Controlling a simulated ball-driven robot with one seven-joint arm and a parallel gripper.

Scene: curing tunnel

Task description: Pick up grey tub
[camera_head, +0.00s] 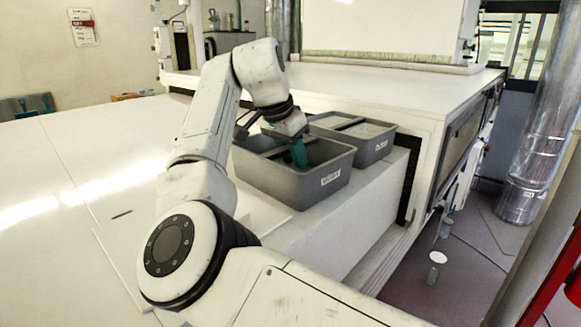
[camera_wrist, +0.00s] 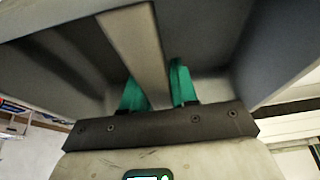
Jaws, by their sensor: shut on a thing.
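The nearer grey tub (camera_head: 262,176) is an open box with a white label on its front side and a bar across its top. It appears to rest on the white ledge. My gripper (camera_head: 299,154) reaches down into its open top. In the wrist view, the teal fingers of my gripper (camera_wrist: 159,90) stand on either side of the tub's grey bar (camera_wrist: 135,45) and are shut on it. The tub's inner walls (camera_wrist: 45,65) fill much of that view. The far fingertip is hidden in the head view.
A second grey tub (camera_head: 378,149) with a divider bar stands close behind the first, on the same ledge (camera_head: 345,207). The white tunnel housing (camera_head: 400,95) rises behind and to the right. A wide white surface (camera_head: 75,170) is clear on the left. A metal duct (camera_head: 537,150) stands at right.

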